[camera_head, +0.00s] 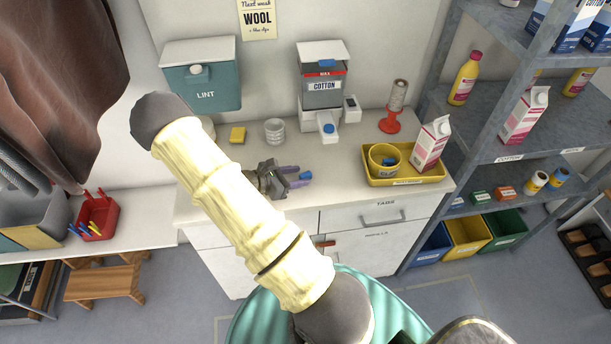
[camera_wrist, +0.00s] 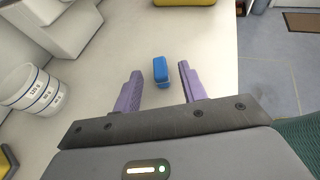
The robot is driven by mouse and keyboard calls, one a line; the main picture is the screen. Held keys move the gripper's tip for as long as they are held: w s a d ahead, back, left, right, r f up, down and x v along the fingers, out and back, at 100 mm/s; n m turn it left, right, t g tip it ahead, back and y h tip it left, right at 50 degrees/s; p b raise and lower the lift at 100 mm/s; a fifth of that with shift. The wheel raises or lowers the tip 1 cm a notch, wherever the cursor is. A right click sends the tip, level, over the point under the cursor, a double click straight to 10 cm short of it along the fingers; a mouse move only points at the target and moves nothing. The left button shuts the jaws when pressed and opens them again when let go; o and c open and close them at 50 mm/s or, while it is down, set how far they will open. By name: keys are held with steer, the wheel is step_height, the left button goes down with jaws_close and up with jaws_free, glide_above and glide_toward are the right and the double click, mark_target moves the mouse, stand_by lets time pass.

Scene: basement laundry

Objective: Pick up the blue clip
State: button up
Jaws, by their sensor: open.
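The blue clip (camera_wrist: 160,70) lies on the white countertop in the wrist view, a little ahead of the fingertips and roughly centred between them. It also shows in the head view (camera_head: 306,176), just right of the finger ends. My gripper (camera_wrist: 158,80) has two purple fingers spread apart with nothing between them. In the head view my gripper (camera_head: 300,176) is low over the counter, partly hidden by my arm. The exact height of the fingers above the counter is hard to tell.
A yellow tray (camera_head: 409,180) with a yellow cup and a carton stands right of the clip. A measuring cup (camera_head: 275,132), a yellow block (camera_head: 238,135), the cotton dispenser (camera_head: 321,90) and a red-based spool (camera_head: 392,122) stand behind. Counter around the clip is clear.

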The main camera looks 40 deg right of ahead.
mark_target(308, 173)
steer(key=x, duration=0.2)
steer(key=p+x, duration=0.1)
steer(key=x, duration=0.1)
steer(key=shift+d+r, duration=0.15)
steer(key=shift+r, duration=0.3)
steer(key=shift+d+f, duration=0.2)
steer(key=shift+d, duration=0.15)
jaws_close()
